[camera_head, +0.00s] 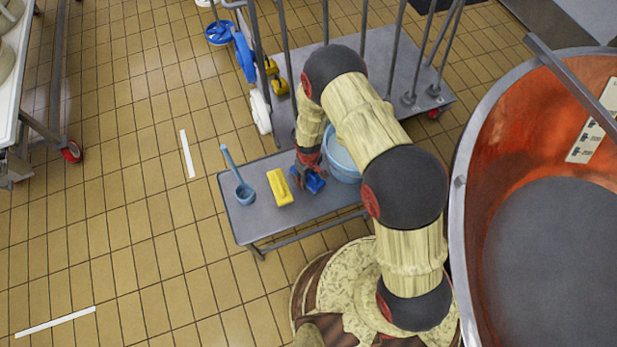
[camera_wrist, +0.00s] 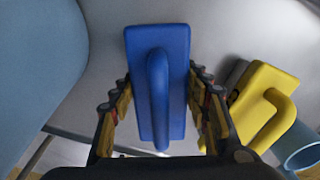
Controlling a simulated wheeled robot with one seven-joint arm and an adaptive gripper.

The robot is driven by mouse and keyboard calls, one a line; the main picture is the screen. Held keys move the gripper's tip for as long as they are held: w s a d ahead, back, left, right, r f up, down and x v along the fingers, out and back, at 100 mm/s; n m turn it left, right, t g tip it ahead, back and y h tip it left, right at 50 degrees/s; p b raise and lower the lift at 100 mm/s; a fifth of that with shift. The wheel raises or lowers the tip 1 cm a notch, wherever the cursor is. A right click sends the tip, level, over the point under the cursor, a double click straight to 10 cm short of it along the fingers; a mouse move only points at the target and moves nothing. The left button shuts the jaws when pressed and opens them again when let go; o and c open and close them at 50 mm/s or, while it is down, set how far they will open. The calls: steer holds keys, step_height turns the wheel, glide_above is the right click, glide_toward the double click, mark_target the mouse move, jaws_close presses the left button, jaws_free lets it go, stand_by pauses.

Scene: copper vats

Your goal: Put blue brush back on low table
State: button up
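The blue brush (camera_head: 315,184) is at the low grey table (camera_head: 252,224), under my gripper (camera_head: 307,168). In the wrist view the blue brush (camera_wrist: 174,90), a flat block with a raised handle, lies between my two fingers (camera_wrist: 160,85). The fingers are spread to about its width, one along each long side. I cannot tell whether they press on it, or whether it rests on the table or hangs just above it. Part of it is hidden by my gripper in the head view.
A yellow brush (camera_head: 280,187) lies left of the blue one, then a blue ladle (camera_head: 244,192). A light blue bucket (camera_head: 343,165) stands close on the right. A grey cart (camera_head: 395,75) with poles is behind; a copper vat (camera_head: 500,135) is at right.

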steer(key=o, duration=0.4)
steer(key=shift+r, duration=0.1)
